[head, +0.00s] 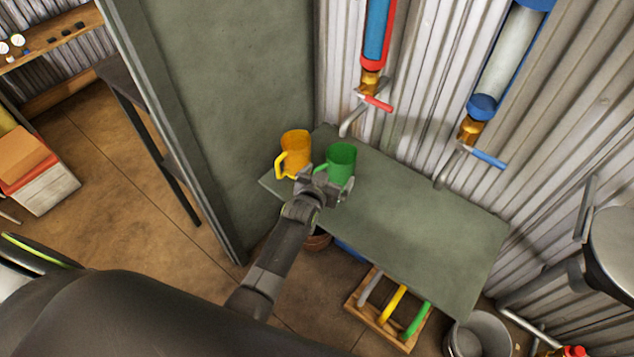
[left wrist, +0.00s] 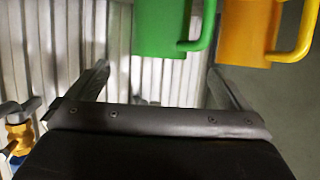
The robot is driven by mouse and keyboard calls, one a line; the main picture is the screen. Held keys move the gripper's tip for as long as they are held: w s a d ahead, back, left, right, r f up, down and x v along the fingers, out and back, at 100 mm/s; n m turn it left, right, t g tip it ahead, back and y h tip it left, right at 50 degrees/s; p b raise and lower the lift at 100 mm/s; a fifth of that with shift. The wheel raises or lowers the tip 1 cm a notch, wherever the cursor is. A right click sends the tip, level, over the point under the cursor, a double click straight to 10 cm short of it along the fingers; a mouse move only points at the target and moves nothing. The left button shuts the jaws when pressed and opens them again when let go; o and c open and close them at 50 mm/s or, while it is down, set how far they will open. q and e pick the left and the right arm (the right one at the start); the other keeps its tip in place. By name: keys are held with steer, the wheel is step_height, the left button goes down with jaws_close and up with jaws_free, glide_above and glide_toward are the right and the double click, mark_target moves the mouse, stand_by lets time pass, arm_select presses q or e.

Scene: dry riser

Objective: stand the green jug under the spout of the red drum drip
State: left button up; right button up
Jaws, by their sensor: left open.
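The green jug (head: 341,160) stands upright on the grey-green table (head: 400,215), near its far left end. The red drum drip (head: 374,40) hangs on the corrugated wall with a brass valve, a red lever and a grey spout (head: 349,121). The spout is behind the green jug, not directly over it in the picture. My left gripper (head: 334,186) is open, low at the near side of the green jug and partly overlapping it. In the left wrist view the fingers (left wrist: 158,70) are apart and empty, with the green jug (left wrist: 170,25) beyond their tips. My right gripper is out of view.
An orange jug (head: 296,150) stands close left of the green one; it also shows in the left wrist view (left wrist: 248,30). A blue drum (head: 505,60) with a blue lever hangs further right. The table's right part is clear. A grey panel (head: 235,100) borders the left.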

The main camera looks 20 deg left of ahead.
arm_select(q)
steer(key=shift+d+p+v, duration=0.3)
steer(key=shift+p+v, duration=3.4)
steer(key=shift+v, duration=0.5)
steer(key=s+a+f+g, duration=0.3)
steer(key=s+a+f, duration=0.1)
steer(key=s+f, duration=0.6)
steer(key=s+a+f+g, duration=0.3)
steer(key=s+f, duration=0.7)
steer(key=f, duration=0.1)
steer(key=s+a+f+g, duration=0.2)
steer(key=s, duration=0.6)
steer(key=s+a+f+n+g+y, duration=0.1)
steer(key=s+a+f+g, duration=0.1)
steer(key=s, duration=0.6)
steer(key=s+a+f+g+y, duration=0.1)
steer(key=s+a+f, duration=0.3)
steer(key=s, duration=0.4)
steer(key=shift+s+f+g, duration=0.25)
steer(key=shift+s+g, duration=0.1)
steer(key=shift+g, duration=0.25)
steer(key=shift+c, duration=0.4)
